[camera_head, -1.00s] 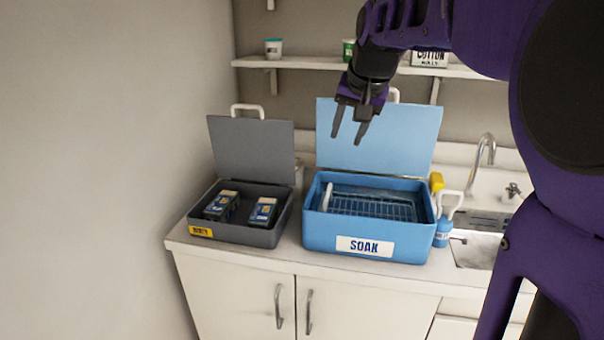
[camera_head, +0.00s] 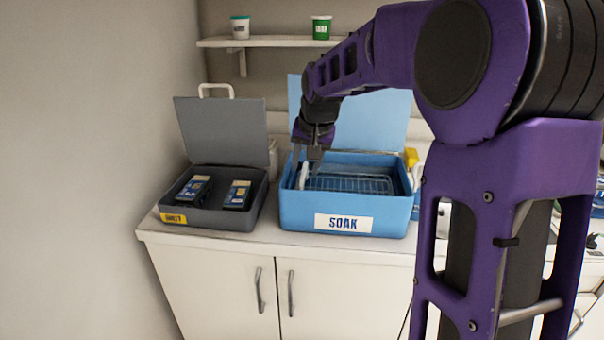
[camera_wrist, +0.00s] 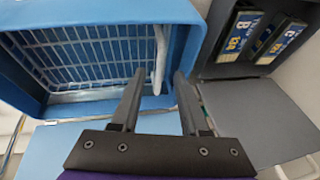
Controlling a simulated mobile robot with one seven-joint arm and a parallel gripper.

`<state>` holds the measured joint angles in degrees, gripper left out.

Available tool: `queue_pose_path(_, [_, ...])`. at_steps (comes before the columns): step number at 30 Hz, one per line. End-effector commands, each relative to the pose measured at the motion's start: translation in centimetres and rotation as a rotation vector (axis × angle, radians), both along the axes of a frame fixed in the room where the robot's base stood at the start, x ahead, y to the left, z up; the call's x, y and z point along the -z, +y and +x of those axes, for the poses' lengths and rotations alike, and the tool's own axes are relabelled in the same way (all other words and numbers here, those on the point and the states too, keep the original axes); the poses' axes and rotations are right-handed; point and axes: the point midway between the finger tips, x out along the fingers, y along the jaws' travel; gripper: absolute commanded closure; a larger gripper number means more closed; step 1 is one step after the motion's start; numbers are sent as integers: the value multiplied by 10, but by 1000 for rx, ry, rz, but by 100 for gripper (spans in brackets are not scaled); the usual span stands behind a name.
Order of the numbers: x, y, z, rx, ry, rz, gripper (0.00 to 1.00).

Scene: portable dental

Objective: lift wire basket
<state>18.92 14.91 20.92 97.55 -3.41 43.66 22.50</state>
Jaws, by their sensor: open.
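The wire basket (camera_head: 347,183) sits inside the blue tub (camera_head: 299,212) labelled SOAK, whose lid stands open behind it. The wrist view shows the basket's wire grid (camera_wrist: 85,55) and its white upright handle (camera_wrist: 159,58) at the side nearest the grey box. My gripper (camera_head: 304,168) is low at the tub's left end, by the white handle. In the wrist view my gripper (camera_wrist: 158,78) is open, its two dark fingers pointing toward the handle, with the handle's lower end between the fingertips. I cannot tell whether either finger touches it.
A grey open box (camera_head: 232,217) with two dark labelled packs (camera_head: 194,189) stands close left of the tub. Its raised lid (camera_head: 224,132) and the tub's blue lid (camera_head: 378,122) stand behind. A shelf (camera_head: 270,42) with cups is above. A wall is at left.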

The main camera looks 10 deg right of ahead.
Motion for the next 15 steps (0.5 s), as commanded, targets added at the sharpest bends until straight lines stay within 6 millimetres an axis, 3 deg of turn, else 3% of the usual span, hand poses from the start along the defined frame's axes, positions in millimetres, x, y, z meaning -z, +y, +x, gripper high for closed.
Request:
queue_pose_path(6, [23,1,11,0,0,0,55])
queue_pose_path(15, [27,2,13,0,-2,-1,55])
